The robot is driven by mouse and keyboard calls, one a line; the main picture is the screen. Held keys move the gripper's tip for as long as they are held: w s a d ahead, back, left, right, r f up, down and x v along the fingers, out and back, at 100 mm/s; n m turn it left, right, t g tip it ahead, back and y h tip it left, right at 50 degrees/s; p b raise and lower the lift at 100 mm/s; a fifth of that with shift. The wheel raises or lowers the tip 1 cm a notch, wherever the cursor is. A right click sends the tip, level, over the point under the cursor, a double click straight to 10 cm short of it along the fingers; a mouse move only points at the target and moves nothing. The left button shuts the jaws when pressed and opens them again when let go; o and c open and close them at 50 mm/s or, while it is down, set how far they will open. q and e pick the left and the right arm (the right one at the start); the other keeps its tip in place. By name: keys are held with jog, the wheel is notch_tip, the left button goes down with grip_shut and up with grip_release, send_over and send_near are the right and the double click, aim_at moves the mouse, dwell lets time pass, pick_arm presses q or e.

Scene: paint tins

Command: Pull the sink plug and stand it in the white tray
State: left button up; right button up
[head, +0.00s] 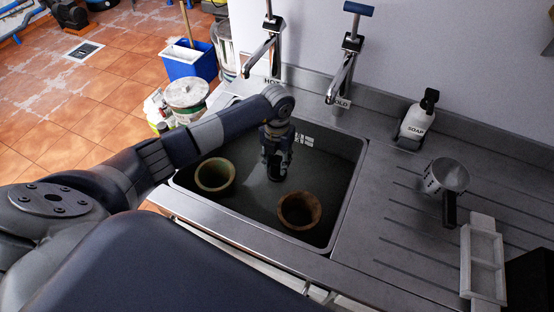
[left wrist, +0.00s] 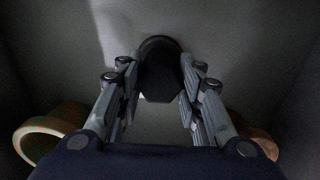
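The dark sink plug (left wrist: 160,72) is between the two fingers of my left gripper (left wrist: 159,80) in the left wrist view. The fingers flank it closely, but I cannot tell whether they press on it. In the head view my left gripper (head: 276,168) points down inside the sink (head: 345,190), between two round pots, and mostly hides the plug. The white tray (head: 466,265) lies on the draining board at the lower right, apart from the gripper. My right gripper is not in view.
Brown pots (head: 214,176) (head: 299,211) stand in the sink on either side of my gripper. Two taps (head: 264,50) (head: 343,75) rise behind it. A soap bottle (head: 416,122) and a metal mug (head: 446,177) stand on the ribbed draining board (head: 395,215).

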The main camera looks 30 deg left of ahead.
pick_arm(q)
jog(key=shift+o, duration=1.1)
jog(key=c, duration=0.4)
jog(key=shift+o, duration=0.2)
jog(key=shift+r+p, duration=1.1)
jog(key=shift+r, duration=0.45)
jog(key=shift+r, duration=0.2)
jog(key=shift+r+p, duration=1.45)
jog(key=shift+r, duration=0.45)
jog(key=shift+f, duration=0.1)
